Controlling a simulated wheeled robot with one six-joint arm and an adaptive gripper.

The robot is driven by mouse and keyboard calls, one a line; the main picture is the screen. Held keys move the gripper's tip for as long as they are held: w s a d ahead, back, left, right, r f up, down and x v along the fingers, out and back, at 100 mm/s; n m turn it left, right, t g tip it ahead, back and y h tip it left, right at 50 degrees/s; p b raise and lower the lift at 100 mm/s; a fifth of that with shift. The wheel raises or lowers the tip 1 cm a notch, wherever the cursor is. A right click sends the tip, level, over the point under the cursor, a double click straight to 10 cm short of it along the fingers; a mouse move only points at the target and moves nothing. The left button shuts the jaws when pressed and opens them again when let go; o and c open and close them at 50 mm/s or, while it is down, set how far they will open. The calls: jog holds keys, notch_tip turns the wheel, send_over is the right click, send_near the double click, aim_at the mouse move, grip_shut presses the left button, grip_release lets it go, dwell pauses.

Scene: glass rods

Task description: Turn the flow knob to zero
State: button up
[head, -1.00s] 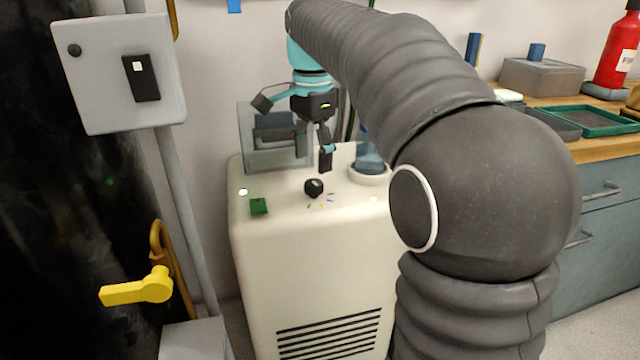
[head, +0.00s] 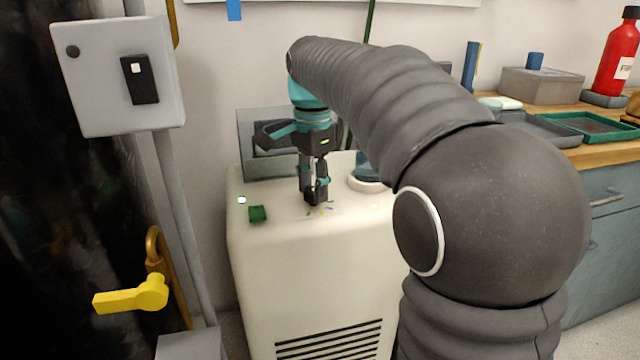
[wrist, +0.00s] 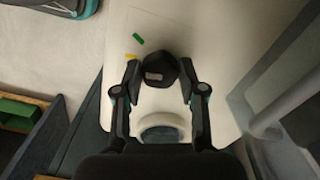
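The flow knob (wrist: 160,68) is a black, faceted knob with a pale mark on its face, in the middle of the wrist view. It sits on top of the cream machine (head: 310,240). My gripper (wrist: 160,69) points down over it, one finger on each side. The fingers look open, with only slim gaps to the knob; firm contact cannot be made out. In the head view my gripper (head: 314,196) largely hides the knob. A green mark (wrist: 138,39) and a yellow mark (wrist: 130,57) lie beside the knob.
A green block-like part (head: 258,214) and a small white light (head: 242,200) are on the machine's front left. A round pale collar (wrist: 162,128) is close to the knob. A clear panel (head: 254,135) stands behind. A yellow lever (head: 130,297) is at the left.

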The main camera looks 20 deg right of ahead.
jog(key=shift+d, duration=0.45)
jog(key=shift+a, duration=0.55)
dwell(0.3)
jog(key=o, duration=1.1)
jog(key=shift+o, duration=0.2)
jog(key=shift+d, duration=0.1)
notch_tip(320, 180, up, 12)
